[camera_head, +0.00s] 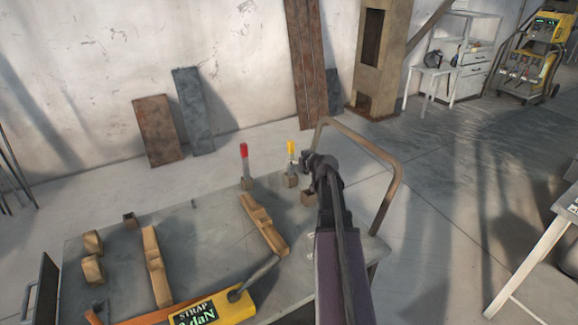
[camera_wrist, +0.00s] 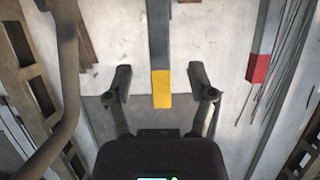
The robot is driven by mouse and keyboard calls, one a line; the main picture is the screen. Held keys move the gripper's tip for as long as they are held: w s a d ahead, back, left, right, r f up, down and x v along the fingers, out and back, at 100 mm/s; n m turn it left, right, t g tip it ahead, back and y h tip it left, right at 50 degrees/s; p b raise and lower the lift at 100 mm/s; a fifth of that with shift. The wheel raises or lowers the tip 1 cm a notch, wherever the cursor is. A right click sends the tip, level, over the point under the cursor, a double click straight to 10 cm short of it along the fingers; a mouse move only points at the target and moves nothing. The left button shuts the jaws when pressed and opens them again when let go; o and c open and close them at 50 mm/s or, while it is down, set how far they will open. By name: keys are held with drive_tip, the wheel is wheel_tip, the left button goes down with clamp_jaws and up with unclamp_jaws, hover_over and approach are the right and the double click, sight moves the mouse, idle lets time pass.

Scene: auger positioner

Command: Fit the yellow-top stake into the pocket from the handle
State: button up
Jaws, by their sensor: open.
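The yellow-top stake (camera_head: 291,150) stands upright at the far side of the table, at a brown block-like pocket (camera_head: 290,181). In the wrist view its yellow top (camera_wrist: 161,89) lies between the two fingers of my gripper (camera_wrist: 160,85), with a gap on both sides. My gripper (camera_head: 308,160) is open, just right of the stake in the head view. A brown block (camera_head: 307,199), perhaps another pocket, is partly hidden by my arm; its opening is unclear. A bent tubular handle (camera_head: 388,157) rises at the table's right end. A small pocket-like block (camera_head: 130,219) sits farther left.
A red-top stake (camera_head: 244,160) stands left of the yellow one and also shows in the wrist view (camera_wrist: 258,68). Wooden pieces (camera_head: 155,266) and a yellow strap device (camera_head: 213,306) lie on the table (camera_head: 205,232). Bare tabletop lies between them.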

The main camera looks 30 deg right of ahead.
sight(292, 157)
drive_tip(key=shift+b+x, duration=0.95)
drive_tip(key=shift+x, duration=1.65)
clamp_jaws()
